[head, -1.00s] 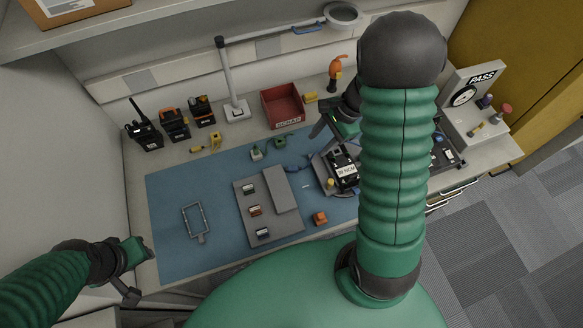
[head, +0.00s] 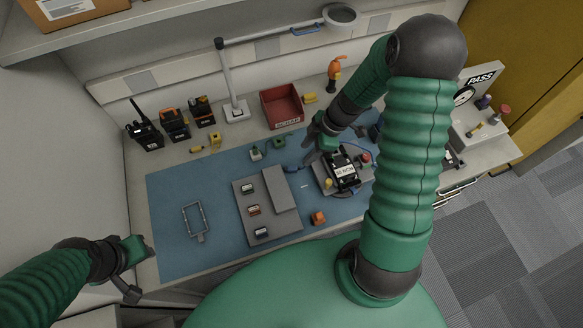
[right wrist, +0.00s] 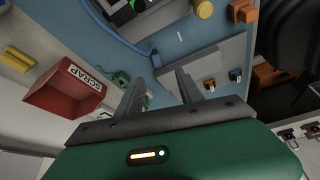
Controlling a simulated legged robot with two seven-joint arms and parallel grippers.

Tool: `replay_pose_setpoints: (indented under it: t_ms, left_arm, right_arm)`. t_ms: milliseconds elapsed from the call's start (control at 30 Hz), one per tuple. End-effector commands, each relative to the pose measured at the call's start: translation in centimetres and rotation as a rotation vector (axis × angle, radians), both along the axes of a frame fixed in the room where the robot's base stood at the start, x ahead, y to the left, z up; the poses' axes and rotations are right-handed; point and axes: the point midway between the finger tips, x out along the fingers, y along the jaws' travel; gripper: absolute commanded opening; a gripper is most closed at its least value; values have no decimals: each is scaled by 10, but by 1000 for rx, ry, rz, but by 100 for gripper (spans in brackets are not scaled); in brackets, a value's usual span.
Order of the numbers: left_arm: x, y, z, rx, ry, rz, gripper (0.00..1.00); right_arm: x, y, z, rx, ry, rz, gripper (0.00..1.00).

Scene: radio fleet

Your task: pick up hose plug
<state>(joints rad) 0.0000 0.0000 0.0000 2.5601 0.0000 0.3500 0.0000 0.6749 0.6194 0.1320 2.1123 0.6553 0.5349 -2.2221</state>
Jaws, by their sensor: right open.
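The blue hose runs from the fixture's far side, and its plug end (head: 291,169) lies on the blue mat left of the fixture. In the right wrist view the plug (right wrist: 155,58) shows as a dark blue tip on the hose, just beyond and between my fingertips. My right gripper (head: 316,143) is open, above the mat near the plug, with nothing between its fingers; its two grey fingers (right wrist: 158,86) show in the wrist view. My left gripper (head: 136,272) hangs at the mat's near left corner; its jaw opening is unclear.
The fixture with a black labelled radio (head: 344,172) stands right of the plug. A grey tray (head: 282,190) with small parts lies to the left. Green pieces (head: 279,142) and a red scrap bin (head: 282,106) stand behind. The left mat is mostly clear.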

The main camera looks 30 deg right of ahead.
Motion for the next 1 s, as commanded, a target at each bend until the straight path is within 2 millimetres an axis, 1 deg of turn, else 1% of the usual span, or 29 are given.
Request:
replay_pose_setpoints:
  t_ms: [33,100,200,333,400,533,600,700,867,900,1000]
  left_arm:
    - [0,0,2,0,0,0,35]
    - [0,0,3,0,0,0,35]
    - [0,0,4,0,0,0,35]
    - [0,0,6,0,0,0,35]
    - [0,0,10,0,0,0,35]
    - [0,0,21,0,0,0,35]
    - [0,0,20,0,0,0,35]
    - [0,0,20,0,0,0,35]
    - [0,0,20,0,0,0,35]
    - [0,0,20,0,0,0,35]
    - [0,0,20,0,0,0,35]
  right_arm:
    - [1,5,-12,4,5,0,44]
    - [5,12,-28,4,5,0,44]
    - [9,18,-46,3,3,-1,44]
    - [11,21,-57,0,1,-2,44]
    - [14,23,-64,1,1,-1,44]
    - [23,29,-84,2,4,-3,44]
    - [25,33,-96,3,3,-3,44]
    - [28,34,-104,0,1,-3,44]
    - [28,34,-105,-1,0,-3,44]
    - [28,34,-105,-1,0,-3,42]
    - [28,34,-105,-1,0,-3,29]
